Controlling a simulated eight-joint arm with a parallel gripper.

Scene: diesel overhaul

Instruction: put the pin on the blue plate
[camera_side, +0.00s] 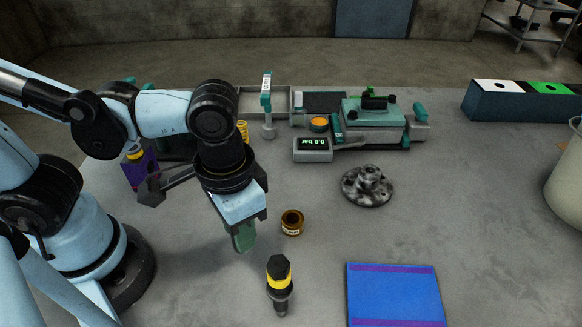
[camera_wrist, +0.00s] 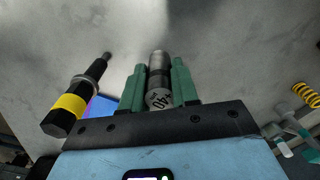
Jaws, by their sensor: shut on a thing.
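My gripper (camera_side: 243,238) points down over the grey table, left of the blue plate. In the wrist view, its green fingers (camera_wrist: 160,85) are shut on the pin (camera_wrist: 158,66), a short metal cylinder with a dark band and the mark "40" on its near end. In the side view the pin is hidden by the fingers. The blue plate (camera_side: 395,292) lies flat at the front right with purple strips along two edges and nothing on it. A small blue part of it shows in the wrist view (camera_wrist: 102,106).
A black injector with a yellow band (camera_side: 280,282) stands between my gripper and the plate. A brass bushing (camera_side: 292,222) is right of my fingers. A dark flanged part (camera_side: 367,187), a gauge reading 0.0 bar (camera_side: 313,149) and a teal vise (camera_side: 372,120) sit farther back.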

